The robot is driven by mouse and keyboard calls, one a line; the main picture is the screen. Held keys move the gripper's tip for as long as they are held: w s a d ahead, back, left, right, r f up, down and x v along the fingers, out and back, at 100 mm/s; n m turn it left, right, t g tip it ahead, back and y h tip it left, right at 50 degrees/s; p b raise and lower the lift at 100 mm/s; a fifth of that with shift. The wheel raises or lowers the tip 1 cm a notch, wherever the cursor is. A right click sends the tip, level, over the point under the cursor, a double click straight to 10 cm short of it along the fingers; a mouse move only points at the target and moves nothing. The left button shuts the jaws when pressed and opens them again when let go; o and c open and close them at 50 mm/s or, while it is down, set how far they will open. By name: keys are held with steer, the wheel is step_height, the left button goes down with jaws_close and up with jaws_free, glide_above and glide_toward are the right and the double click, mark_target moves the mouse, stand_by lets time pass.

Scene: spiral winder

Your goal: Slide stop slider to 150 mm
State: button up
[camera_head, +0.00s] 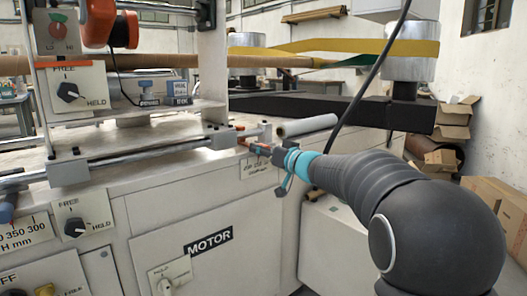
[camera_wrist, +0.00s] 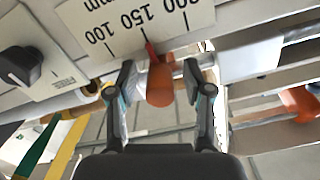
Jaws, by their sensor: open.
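The orange stop slider knob (camera_wrist: 160,85) hangs below the white scale plate (camera_wrist: 135,28) in the wrist view, where the plate appears upside down. Its red pointer (camera_wrist: 151,50) is at or very close to the 150 mark; the exact alignment is hard to tell. My gripper (camera_wrist: 155,85) is open, with one finger on each side of the knob and gaps between fingers and knob. In the head view my gripper (camera_head: 262,149) is at the machine's front right corner, above a small label (camera_head: 262,170), and partly hides the slider area.
A FREE/HELD switch (camera_wrist: 22,65) sits beside the scale in the wrist view. In the head view, a white roll (camera_head: 307,125) lies behind my gripper, and the MOTOR panel (camera_head: 209,241) is below left. Cardboard boxes (camera_head: 440,160) stand at right.

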steer(key=v, duration=1.2)
